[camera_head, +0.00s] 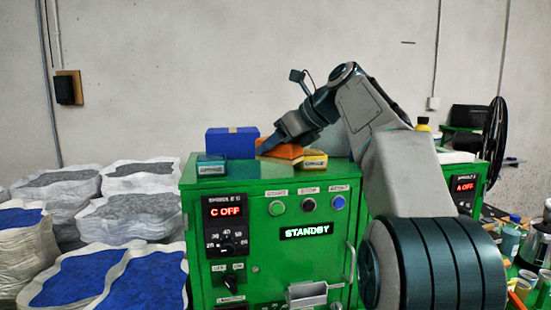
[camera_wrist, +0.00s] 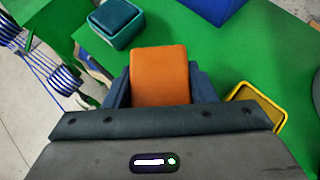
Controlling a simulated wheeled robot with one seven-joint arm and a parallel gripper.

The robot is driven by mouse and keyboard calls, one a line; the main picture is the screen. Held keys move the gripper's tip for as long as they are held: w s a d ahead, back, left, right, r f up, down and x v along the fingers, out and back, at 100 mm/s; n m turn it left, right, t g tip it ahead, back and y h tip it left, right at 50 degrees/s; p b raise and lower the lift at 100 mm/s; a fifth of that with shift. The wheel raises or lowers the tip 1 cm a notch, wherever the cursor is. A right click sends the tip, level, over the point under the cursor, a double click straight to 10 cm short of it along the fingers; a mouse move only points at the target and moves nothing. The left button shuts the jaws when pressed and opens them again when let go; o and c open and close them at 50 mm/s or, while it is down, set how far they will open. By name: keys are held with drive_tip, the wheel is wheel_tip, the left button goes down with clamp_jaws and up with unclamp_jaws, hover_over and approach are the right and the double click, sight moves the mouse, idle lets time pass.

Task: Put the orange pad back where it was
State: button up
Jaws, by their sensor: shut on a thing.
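The orange pad (camera_wrist: 160,72) is a small block between the two jaws of my gripper (camera_wrist: 160,95) in the wrist view. My gripper is shut on it, with a dark blue finger on each side. In the head view the orange pad (camera_head: 285,151) is at the top of the green cabinet (camera_head: 262,180), between a blue block and a yellow tray. My gripper (camera_head: 272,143) slants down to it from the upper right. I cannot tell whether the pad touches the cabinet top.
A blue block (camera_head: 231,142) stands left of the pad, a teal box (camera_head: 211,166) at the front left, and a yellow tray (camera_head: 314,160) at the right. Bare green top shows between these objects.

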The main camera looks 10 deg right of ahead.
sight(276, 159)
drive_tip(key=shift+f, duration=1.8)
drive_tip(key=o, duration=1.1)
drive_tip(key=shift+o, duration=0.2)
